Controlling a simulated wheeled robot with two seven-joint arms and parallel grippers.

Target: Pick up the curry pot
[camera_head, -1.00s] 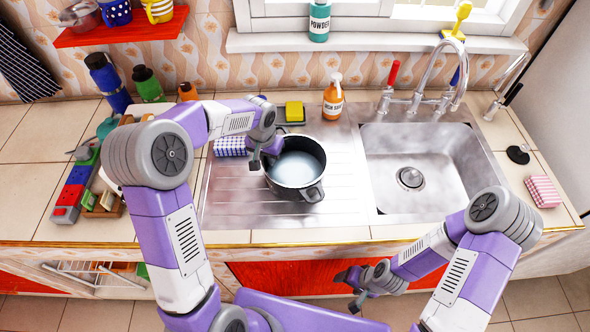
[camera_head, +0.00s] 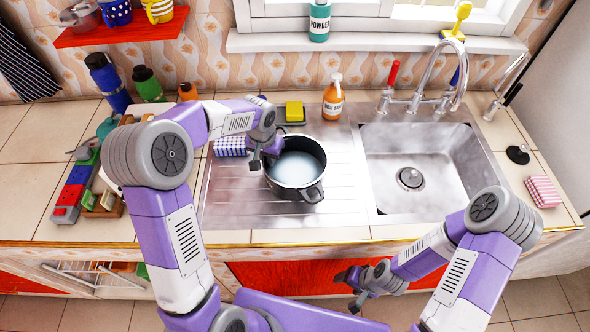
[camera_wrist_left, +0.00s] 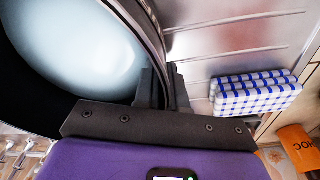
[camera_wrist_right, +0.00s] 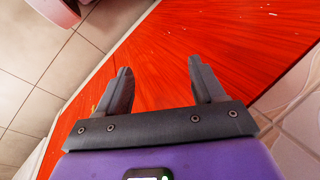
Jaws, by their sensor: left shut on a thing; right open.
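The curry pot (camera_head: 296,168) is a dark pot with a pale, bluish-white inside and two side handles. It stands upright on the metal drainboard, left of the sink basin. My left gripper (camera_head: 268,160) is at the pot's left side. In the left wrist view my left gripper (camera_wrist_left: 162,88) is shut on the rim and wall of the pot (camera_wrist_left: 80,50), one finger inside and one outside. My right gripper (camera_head: 350,285) is low in front of the counter, far from the pot. In the right wrist view the right gripper (camera_wrist_right: 160,85) is open and empty.
A blue checked sponge (camera_head: 231,146) lies left of the pot. A yellow sponge (camera_head: 295,111) and an orange soap bottle (camera_head: 333,97) stand behind it. The sink basin (camera_head: 440,165) with its tap is to the right. A red cabinet front (camera_wrist_right: 190,50) faces my right gripper.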

